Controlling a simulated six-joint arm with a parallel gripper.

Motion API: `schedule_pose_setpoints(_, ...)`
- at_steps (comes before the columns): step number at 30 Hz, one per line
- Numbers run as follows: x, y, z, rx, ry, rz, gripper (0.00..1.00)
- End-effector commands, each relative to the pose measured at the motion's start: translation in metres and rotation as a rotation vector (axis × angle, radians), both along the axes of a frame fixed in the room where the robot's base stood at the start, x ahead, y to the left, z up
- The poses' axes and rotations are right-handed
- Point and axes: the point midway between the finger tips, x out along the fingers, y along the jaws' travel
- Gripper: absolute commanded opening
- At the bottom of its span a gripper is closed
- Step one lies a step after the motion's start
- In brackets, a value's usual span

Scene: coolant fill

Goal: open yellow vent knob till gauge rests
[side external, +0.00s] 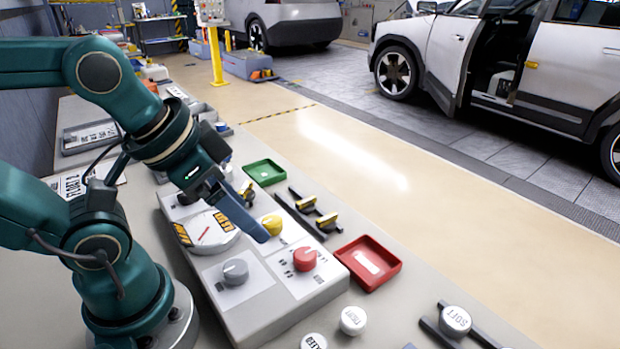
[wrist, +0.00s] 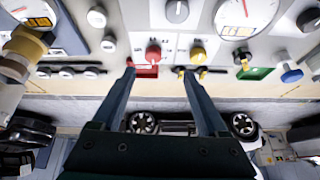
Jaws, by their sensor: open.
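The yellow vent knob (side external: 272,224) is on the grey panel, beside the red knob (side external: 305,258). A round white gauge (side external: 208,232) with a red needle lies left of it; its reading is too small to tell. My gripper (side external: 261,236) hangs over the panel close to the yellow knob. In the wrist view my gripper (wrist: 159,68) is open and empty. There the yellow knob (wrist: 198,54) appears just beyond the right fingertip, and the red knob (wrist: 153,52) appears between the fingers. Contact with either knob cannot be told.
A grey knob (side external: 236,271) sits on the panel's near part. A green tray (side external: 264,172) and a red tray (side external: 368,262) lie beside the panel, with black-and-yellow tools (side external: 308,210) between them. White round caps (side external: 353,320) stand at the front.

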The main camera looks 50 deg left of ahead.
Motion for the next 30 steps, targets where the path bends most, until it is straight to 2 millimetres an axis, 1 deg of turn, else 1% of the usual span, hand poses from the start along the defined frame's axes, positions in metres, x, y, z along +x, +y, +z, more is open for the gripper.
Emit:
schedule_pose_setpoints(1, 0.006, 0.001, 0.007, 0.023, 0.000, -0.041, 0.77)
schedule_pose_setpoints(3, 0.013, 0.004, 0.010, 0.051, 0.027, -0.077, 0.77)
schedule_pose_setpoints(6, 0.027, 0.011, 0.013, 0.084, 0.081, -0.119, 0.77)
schedule_pose_setpoints(9, 0.042, 0.020, 0.011, 0.106, 0.146, -0.151, 0.77)
schedule_pose_setpoints(14, 0.067, 0.042, -0.002, 0.115, 0.267, -0.182, 0.77)
schedule_pose_setpoints(18, 0.083, 0.061, -0.021, 0.093, 0.367, -0.184, 0.77)
schedule_pose_setpoints(21, 0.089, 0.073, -0.035, 0.071, 0.422, -0.165, 0.77)
schedule_pose_setpoints(24, 0.091, 0.081, -0.046, 0.049, 0.461, -0.142, 0.77)
schedule_pose_setpoints(30, 0.087, 0.086, -0.062, 0.028, 0.498, -0.120, 0.77)
